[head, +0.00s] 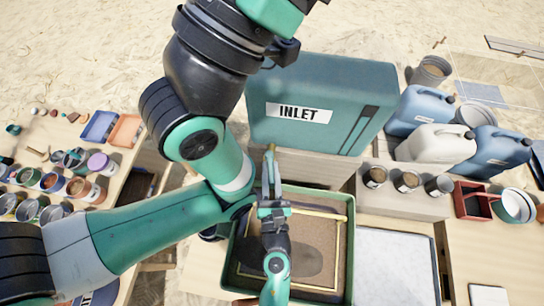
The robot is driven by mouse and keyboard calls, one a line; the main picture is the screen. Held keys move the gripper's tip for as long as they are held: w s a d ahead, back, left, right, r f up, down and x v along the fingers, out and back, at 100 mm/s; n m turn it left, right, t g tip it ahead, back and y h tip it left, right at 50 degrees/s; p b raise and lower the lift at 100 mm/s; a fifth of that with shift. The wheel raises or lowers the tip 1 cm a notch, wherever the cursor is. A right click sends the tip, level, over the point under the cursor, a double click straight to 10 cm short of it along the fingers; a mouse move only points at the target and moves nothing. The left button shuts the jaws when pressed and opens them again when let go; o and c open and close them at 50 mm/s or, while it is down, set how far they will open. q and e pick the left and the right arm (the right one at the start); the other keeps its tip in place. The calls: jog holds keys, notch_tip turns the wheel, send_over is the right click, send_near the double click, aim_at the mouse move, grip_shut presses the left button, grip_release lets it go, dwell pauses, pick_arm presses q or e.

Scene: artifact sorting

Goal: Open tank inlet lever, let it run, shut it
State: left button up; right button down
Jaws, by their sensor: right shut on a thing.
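A teal tank (315,75) with a white "INLET" label (299,113) stands at the back centre. Below its front, a small tan, brass-coloured lever (271,149) sticks up. My right gripper (269,168) is shut on this lever, its fingers hiding the lower part. Whether the lever is turned open or shut cannot be told. Below is a green-rimmed tray (348,240) of brown sand with a dark, wet-looking patch (300,258) and a thin yellowish pipe along its edge. I cannot make out my left gripper.
Blue jerrycans (418,108) and a white one (436,143) stand right of the tank. Several small cups and a red box (471,201) sit in front of them. A pale slab (395,265) lies right of the tray. Paint pots and blue and orange trays crowd the left table.

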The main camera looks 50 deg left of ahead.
jog(key=c, duration=0.8)
grip_release()
jog(key=shift+o, duration=0.2)
jog(key=shift+s+d, duration=0.1)
jog(key=shift+d, duration=0.1)
jog(key=p+v, duration=0.1)
jog(key=v, duration=1)
jog(key=shift+p, duration=0.4)
jog(key=shift+r, duration=0.1)
